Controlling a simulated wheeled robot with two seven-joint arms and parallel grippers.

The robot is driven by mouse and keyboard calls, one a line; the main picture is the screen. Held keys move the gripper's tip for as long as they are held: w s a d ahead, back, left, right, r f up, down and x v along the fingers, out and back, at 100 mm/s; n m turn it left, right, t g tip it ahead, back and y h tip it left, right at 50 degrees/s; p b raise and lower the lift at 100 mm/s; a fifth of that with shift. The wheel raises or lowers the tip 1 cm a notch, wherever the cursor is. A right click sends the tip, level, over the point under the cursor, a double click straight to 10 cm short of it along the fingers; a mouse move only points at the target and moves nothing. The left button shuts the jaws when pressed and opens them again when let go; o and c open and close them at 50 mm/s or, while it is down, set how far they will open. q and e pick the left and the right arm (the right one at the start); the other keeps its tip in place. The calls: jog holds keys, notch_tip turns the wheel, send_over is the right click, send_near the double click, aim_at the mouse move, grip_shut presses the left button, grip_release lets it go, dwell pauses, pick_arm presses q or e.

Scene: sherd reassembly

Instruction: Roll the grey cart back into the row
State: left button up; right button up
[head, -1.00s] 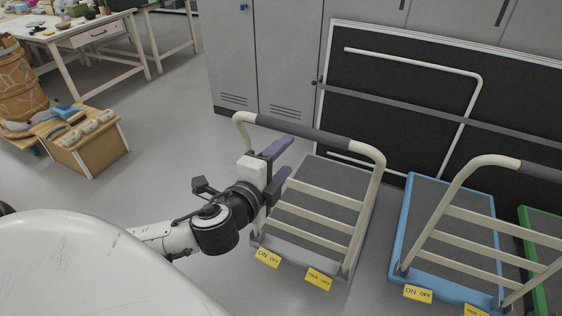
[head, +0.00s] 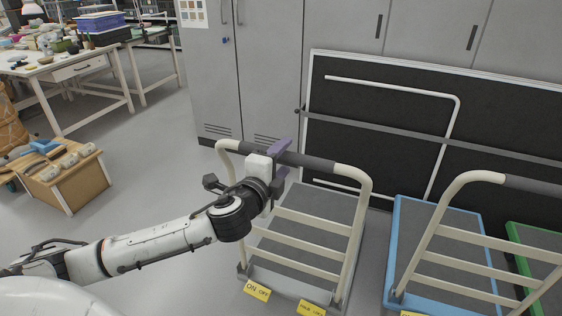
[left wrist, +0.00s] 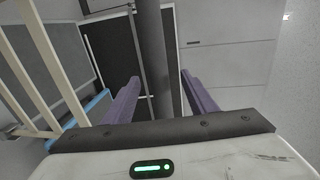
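The grey cart (head: 318,205) stands on the floor in front of a black board, with its cream tube handle toward me. A dark grip sleeve (head: 318,164) covers the handle's top bar. My left gripper (head: 284,160) is at the left part of this bar, with purple fingers apart. In the left wrist view the dark bar (left wrist: 153,50) runs between the two open fingers (left wrist: 160,95), with a visible gap on each side. My right gripper is not in view.
The blue cart (head: 394,255) stands right of the grey one, with a gap between, and the green cart (head: 513,232) is farther right. Grey cabinets (head: 270,70) and the black board (head: 385,120) close off the back. A wooden box (head: 70,190) is at left. Floor between is clear.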

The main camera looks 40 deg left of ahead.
pick_arm(q)
grip_shut()
jog(key=shift+w+a+r, duration=0.1)
jog(key=shift+w+a, duration=0.1)
jog(key=shift+w, duration=0.45)
jog(key=r+x, duration=0.1)
jog(key=x, duration=0.7)
jog(key=shift+w, duration=0.4)
jog(key=shift+o, duration=0.7)
grip_release()
